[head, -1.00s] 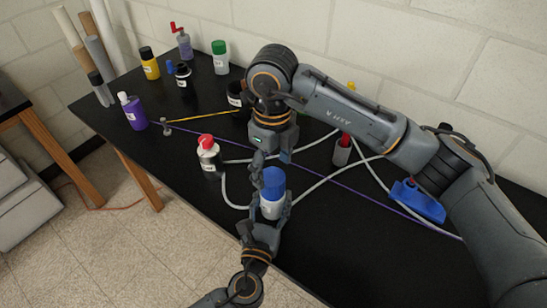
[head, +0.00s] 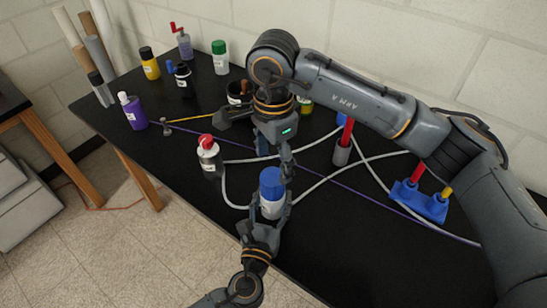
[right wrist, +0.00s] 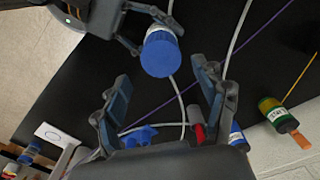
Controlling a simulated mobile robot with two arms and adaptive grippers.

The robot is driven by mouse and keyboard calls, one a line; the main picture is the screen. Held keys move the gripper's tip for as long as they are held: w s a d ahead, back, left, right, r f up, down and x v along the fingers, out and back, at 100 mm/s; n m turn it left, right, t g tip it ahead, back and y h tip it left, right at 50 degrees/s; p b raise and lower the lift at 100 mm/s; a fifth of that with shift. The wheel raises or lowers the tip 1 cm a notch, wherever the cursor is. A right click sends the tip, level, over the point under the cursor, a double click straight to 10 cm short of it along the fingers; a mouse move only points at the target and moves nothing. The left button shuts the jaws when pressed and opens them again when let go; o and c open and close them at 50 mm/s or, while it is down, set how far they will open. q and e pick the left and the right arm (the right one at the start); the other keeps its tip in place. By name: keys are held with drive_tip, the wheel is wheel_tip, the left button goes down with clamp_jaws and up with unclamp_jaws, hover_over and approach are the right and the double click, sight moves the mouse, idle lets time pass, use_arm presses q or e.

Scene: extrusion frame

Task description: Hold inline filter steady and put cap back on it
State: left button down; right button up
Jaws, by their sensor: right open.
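The inline filter (head: 270,208) is a white body standing upright near the table's front edge, with the blue cap (head: 271,182) sitting on its top. My left gripper (head: 269,214) has its fingers on both sides of the white body, below the cap. In the right wrist view the blue cap (right wrist: 161,54) faces the camera beyond the fingertips, and my left gripper (right wrist: 136,32) reaches in from the upper left. My right gripper (head: 257,148) is open and empty, above and behind the cap. In its wrist view, its fingers (right wrist: 167,90) are wide apart.
A red-capped bottle (head: 208,157) stands left of the filter. A blue holder (head: 418,201) with red and yellow pieces is at the right. A grey cylinder with a red top (head: 342,152) stands behind. Pale hoses (head: 318,181) and a purple cord (head: 355,199) cross the black table (head: 330,235).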

sight(273, 177)
drive_tip(key=shift+f, duration=0.1)
drive_tip(key=shift+f, duration=3.95)
drive_tip(key=shift+c, duration=0.4)
drive_tip(key=c, duration=1.1)
drive_tip(key=m, duration=0.6)
drive_tip(key=shift+m, duration=0.3)
drive_tip(key=m, duration=0.5)
drive_tip(key=shift+s+m, duration=0.1)
drive_tip(key=shift+m, duration=0.2)
drive_tip(key=o, duration=1.4)
drive_tip(key=shift+c, duration=0.2)
drive_tip(key=shift+a, duration=0.1)
drive_tip(key=shift+r, duration=0.1)
